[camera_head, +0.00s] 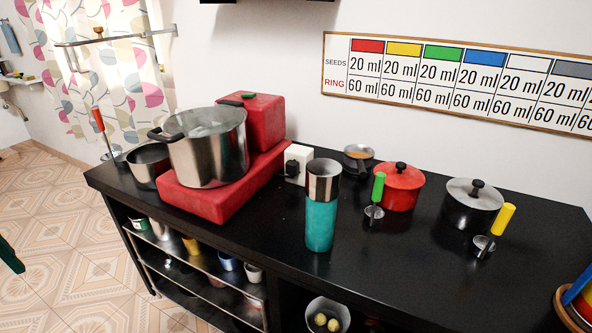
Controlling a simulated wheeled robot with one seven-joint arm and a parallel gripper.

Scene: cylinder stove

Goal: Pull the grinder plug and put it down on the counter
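A white socket box (304,155) stands on the black counter (270,228), against the right side of the red stove. A black plug (291,168) sits at the front left face of the box and looks seated in it. A teal cylinder with a steel top (320,228), which looks like the grinder, stands upright just in front and to the right of the box. I cannot make out a cord between them. My gripper is not in view.
A steel pot (208,150) stands on the red stove (205,200). A red pot (399,188), a grey-lidded pot (471,205), a green-handled ladle (378,188) and a yellow-handled ladle (502,220) stand to the right. The counter's front middle is clear.

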